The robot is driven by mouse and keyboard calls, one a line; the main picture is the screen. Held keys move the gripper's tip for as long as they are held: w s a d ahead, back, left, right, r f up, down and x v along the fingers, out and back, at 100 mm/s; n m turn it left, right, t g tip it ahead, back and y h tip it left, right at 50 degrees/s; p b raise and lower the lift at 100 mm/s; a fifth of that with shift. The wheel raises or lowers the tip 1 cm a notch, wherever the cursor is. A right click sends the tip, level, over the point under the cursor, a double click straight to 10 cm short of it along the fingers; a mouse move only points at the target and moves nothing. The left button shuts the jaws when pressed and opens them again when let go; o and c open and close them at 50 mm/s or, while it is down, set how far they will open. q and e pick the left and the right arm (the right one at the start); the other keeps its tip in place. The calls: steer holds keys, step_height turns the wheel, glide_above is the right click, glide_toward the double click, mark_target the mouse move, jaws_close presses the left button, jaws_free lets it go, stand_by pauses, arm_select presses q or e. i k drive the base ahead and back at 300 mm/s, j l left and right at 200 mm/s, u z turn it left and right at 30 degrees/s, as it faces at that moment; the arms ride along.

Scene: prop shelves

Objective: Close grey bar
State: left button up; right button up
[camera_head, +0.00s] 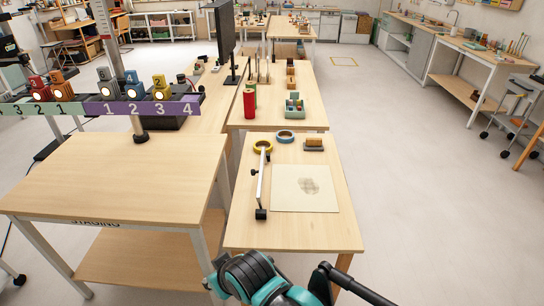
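A slim pale grey bar (261,185) is on the near wooden table, along the left edge of a cream board (322,202) with a darker patch. The bar has a black block at its near end and a small black knob on its left side. I cannot tell whether it lies flat or is raised. Teal and black parts of my own arm show at the bottom edge, in front of the table. No gripper fingers are visible, and nothing is seen touching the bar.
A staging table (120,180) with a bare top stands left. The floor (430,200) on the right is clear.

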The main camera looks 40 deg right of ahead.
mark_target(264, 161)
steer(key=i+j+z, duration=0.2)
steer(key=z, duration=0.25)
steer(key=i+j+z, duration=0.25)
steer(key=z, duration=0.25)
steer(key=i+j+z, duration=0.1)
steer(key=j+z, duration=1.25)
steer(key=i+j+z, duration=0.25)
steer(key=i+l+z, duration=0.1)
steer(key=i+l, duration=0.25)
